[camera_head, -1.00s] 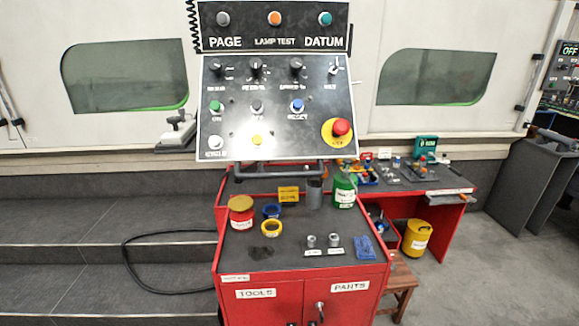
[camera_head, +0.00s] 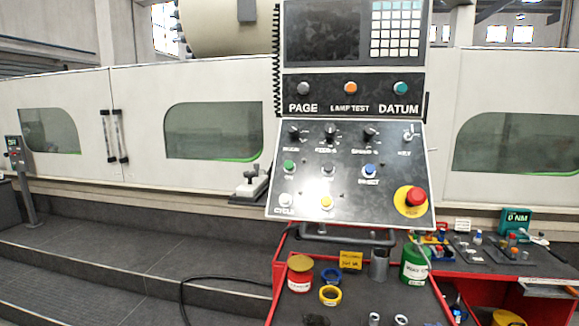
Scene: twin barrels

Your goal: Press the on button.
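The control panel (camera_head: 345,190) stands upright in the middle of the head view, facing me. The green on button (camera_head: 289,166) is at the left of its lower, sloped face, with a small label that seems to read ON. A white cycle button (camera_head: 285,200) is below it. A grey button (camera_head: 328,169) and a blue reset button (camera_head: 369,171) are to its right. A yellow button (camera_head: 326,203) and a large red stop button on yellow (camera_head: 415,197) are lower. Neither of my grippers shows in the head view.
A red tool cart (camera_head: 277,270) below the panel carries a red jar (camera_head: 300,277), tape rolls (camera_head: 329,296) and a green bottle (camera_head: 414,268). A red bench (camera_head: 545,290) is at the right.

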